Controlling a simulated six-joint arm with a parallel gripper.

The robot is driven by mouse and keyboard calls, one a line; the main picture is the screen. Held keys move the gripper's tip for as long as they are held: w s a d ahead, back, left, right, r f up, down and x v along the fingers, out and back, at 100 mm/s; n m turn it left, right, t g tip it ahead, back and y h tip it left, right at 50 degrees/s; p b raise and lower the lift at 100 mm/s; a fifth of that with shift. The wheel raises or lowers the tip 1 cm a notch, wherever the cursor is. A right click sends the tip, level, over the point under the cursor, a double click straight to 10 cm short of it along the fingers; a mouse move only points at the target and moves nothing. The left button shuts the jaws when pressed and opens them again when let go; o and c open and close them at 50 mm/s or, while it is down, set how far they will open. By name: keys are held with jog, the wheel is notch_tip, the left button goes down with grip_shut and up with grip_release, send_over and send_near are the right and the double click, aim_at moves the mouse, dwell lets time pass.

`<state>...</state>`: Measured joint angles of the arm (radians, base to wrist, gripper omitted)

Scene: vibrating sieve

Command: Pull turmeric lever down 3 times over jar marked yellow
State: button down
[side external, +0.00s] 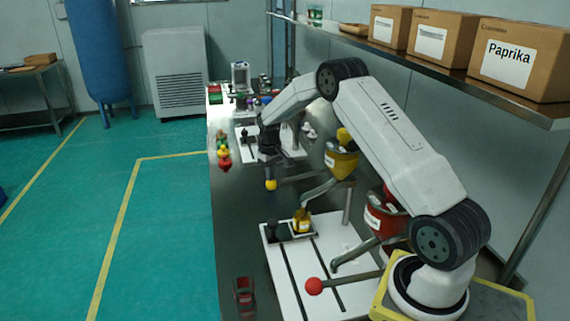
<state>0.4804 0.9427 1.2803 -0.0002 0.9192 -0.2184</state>
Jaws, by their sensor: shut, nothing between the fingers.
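My gripper (269,174) points straight down, shut, directly above the yellow lever knob (271,185). Its tips look to be at or just over the knob; I cannot tell whether they touch. The knob sits on the end of a grey lever that runs right toward the yellow hopper (343,164), which has a white label too small to read. A small jar with yellow on it (302,222) stands upright on the white slotted board (283,262), below the yellow hopper's grey chute. A dark jar (278,231) stands beside it on the left.
A red hopper (375,218) with a red-knobbed lever (314,287) stands nearer the camera. A small red-and-dark object (244,296) lies at the table's front left. Red and yellow items (224,157) line the left edge. Boxes, one marked Paprika (510,58), fill the shelf above.

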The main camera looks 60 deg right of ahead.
jog(key=shift+f, duration=0.25)
jog(key=shift+r, duration=0.1)
dwell(0.3)
notch_tip(320, 180, up, 9)
jog(key=shift+r, duration=0.2)
dwell(1.0)
dwell(0.5)
notch_tip(320, 180, up, 4)
jog(key=shift+f, duration=0.1)
jog(key=shift+f, duration=0.15)
jog(key=shift+f, duration=3.15)
jog(key=shift+f, duration=1.05)
